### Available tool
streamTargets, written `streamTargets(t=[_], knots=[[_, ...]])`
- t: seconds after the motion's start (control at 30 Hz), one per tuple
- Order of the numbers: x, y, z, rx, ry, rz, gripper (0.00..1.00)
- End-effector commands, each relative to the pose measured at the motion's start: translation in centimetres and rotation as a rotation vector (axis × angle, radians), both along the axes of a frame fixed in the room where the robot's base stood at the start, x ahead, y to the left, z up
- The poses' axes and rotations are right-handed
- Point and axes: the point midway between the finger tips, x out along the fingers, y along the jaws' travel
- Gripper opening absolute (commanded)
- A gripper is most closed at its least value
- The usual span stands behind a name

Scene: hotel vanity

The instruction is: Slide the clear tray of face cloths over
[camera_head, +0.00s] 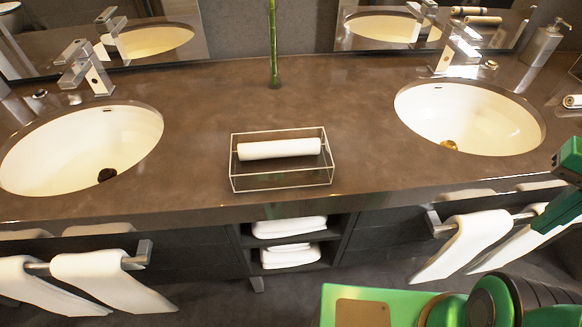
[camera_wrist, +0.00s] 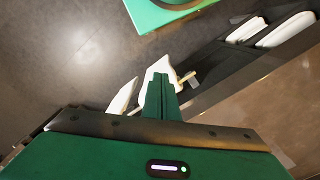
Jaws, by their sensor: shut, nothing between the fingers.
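The clear tray (camera_head: 282,182) is a thin-edged, see-through rectangular box on the brown counter, between the two sinks and near the front edge. A rolled white face cloth (camera_head: 279,149) lies lengthwise in it. My gripper shows in the wrist view (camera_wrist: 160,82) as two green fingers pressed together, with nothing between them. The tray does not show in the wrist view.
The left sink (camera_head: 75,150) and right sink (camera_head: 470,115) flank the tray. A green stem (camera_head: 273,45) stands behind it. White towels hang on the left bar (camera_head: 95,265) and right bar (camera_head: 480,235) below the counter. Bare counter (camera_head: 365,150) lies on both sides of the tray.

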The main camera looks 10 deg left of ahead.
Motion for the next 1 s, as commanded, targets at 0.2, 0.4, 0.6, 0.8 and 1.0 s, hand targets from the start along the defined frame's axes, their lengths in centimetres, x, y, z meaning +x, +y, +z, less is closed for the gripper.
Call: streamTargets(t=[0.2,0.4,0.6,0.8,1.0], knots=[[0.0,0.0,0.0,0.0,0.0,0.0,0.0],[-0.5,0.5,0.7,-0.003,-0.015,0.02,0.0],[4.0,4.3,1.9,-0.02,-0.013,0.13,0.0],[8.9,12.1,3.2,-0.035,-0.018,0.288,0.0],[11.0,22.1,4.0,-0.038,-0.026,0.446,0.0]])
